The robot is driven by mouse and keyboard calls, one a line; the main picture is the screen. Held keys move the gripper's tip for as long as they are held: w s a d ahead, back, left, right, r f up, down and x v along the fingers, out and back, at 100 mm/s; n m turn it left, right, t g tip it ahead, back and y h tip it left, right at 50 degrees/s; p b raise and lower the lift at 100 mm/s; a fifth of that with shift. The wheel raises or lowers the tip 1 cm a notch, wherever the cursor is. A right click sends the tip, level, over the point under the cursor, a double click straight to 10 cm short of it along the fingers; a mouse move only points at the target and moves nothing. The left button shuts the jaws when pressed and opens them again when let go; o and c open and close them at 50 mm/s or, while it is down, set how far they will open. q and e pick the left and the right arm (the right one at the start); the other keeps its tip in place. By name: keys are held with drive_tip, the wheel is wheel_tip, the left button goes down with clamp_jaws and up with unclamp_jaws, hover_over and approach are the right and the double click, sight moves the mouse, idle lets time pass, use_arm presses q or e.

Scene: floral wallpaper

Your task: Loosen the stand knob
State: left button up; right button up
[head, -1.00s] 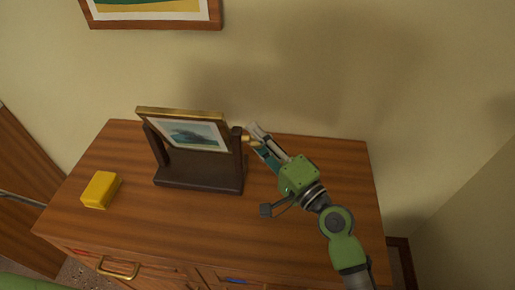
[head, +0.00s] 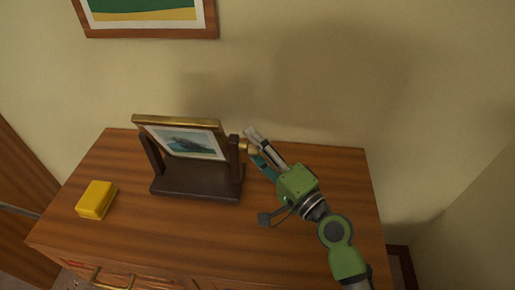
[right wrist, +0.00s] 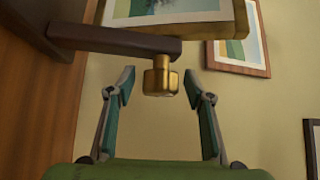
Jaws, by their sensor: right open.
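The stand knob (right wrist: 161,78) is a small brass piece on the outer side of the dark stand post (right wrist: 115,42). It also shows in the head view (head: 243,145), at the right side of the stand. The stand (head: 195,187) holds a tilted gold-framed picture (head: 185,140) on the dresser. My right gripper (head: 256,148) is open at the knob. In the right wrist view its two fingers (right wrist: 160,85) stand apart, one on each side of the knob, with gaps on both sides. My left gripper does not show.
A yellow block (head: 96,199) lies on the left of the wooden dresser top (head: 140,220). A framed picture (head: 145,18) hangs on the wall behind. The dresser top right of my right arm is clear.

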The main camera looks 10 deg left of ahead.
drive_tip(key=v, duration=1.2)
drive_tip(key=shift+r, duration=0.1)
